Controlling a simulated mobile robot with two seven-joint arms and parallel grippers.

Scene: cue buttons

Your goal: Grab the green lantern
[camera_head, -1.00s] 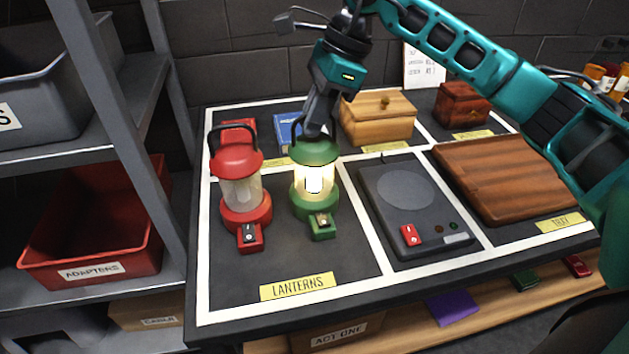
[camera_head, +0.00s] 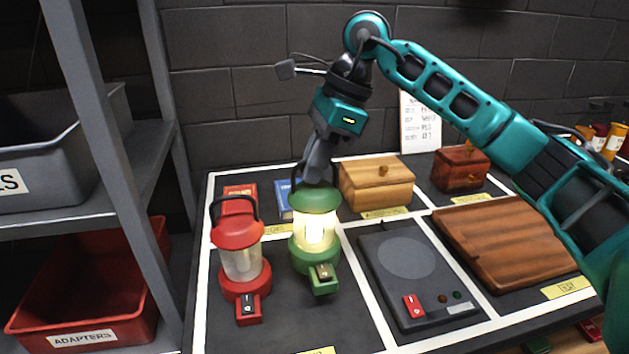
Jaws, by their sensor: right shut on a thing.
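The green lantern (camera_head: 314,243) is lit and upright in the lanterns section of the table. My right gripper (camera_head: 318,178) reaches down from above and is shut on the top of the green lantern, around its handle. The fingertips are partly hidden at the handle. I cannot tell whether the lantern's base touches the table. My left gripper is not in view.
A red, unlit lantern (camera_head: 241,252) stands close on the left. A grey device (camera_head: 415,270) with a red switch lies to the right. A wooden box (camera_head: 377,188) stands behind. A metal shelf (camera_head: 110,150) with bins borders the left side.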

